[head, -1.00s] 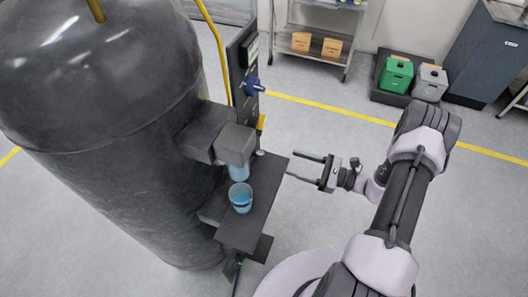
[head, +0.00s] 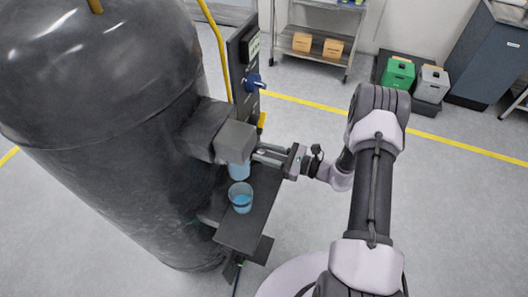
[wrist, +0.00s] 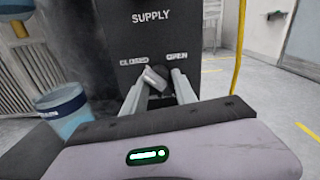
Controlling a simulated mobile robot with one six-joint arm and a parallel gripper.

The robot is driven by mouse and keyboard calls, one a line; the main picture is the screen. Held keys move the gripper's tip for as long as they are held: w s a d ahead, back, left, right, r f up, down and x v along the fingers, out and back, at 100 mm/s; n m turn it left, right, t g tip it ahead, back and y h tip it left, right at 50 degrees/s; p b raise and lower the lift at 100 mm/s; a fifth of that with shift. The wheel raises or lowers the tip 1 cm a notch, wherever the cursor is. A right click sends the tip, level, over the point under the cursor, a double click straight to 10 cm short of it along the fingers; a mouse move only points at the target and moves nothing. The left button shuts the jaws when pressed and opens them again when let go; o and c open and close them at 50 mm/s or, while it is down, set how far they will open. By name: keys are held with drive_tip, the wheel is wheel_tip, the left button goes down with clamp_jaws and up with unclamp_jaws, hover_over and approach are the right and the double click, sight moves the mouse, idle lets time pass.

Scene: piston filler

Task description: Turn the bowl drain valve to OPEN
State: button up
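In the wrist view a dark panel (wrist: 190,25) reads SUPPLY, with CLOSED at left and OPEN at right below it. A short grey handle (wrist: 154,78) sits under these words, tilted toward the CLOSED side. I read no bowl drain label. My gripper (wrist: 158,86) has its two fingers apart, one on each side of the handle; whether they touch it I cannot tell. In the head view my gripper (head: 262,153) is beside the grey block (head: 236,141) on the big dark tank (head: 100,130), its fingertips partly hidden.
A clear cup of blue liquid (head: 240,197) stands on the dark shelf (head: 262,205) just below my gripper. A blue knob (head: 254,83) is on an upright panel behind. A yellow pipe (head: 217,55) rises beside the tank. Floor to the right is open.

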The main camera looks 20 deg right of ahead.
clamp_jaws()
drive_tip(key=m, duration=0.3)
drive_tip(key=shift+m, duration=0.4)
drive_tip(key=m+p, duration=0.1)
drive_tip(key=m, duration=0.3)
drive_tip(key=shift+s+a+m, duration=0.1)
drive_tip(key=shift+m, duration=0.2)
drive_tip(key=m+p, duration=0.1)
drive_tip(key=m, duration=0.3)
drive_tip(key=shift+s+m+p, duration=0.1)
drive_tip(key=shift+m+p, duration=0.2)
drive_tip(key=shift+m, duration=2.4)
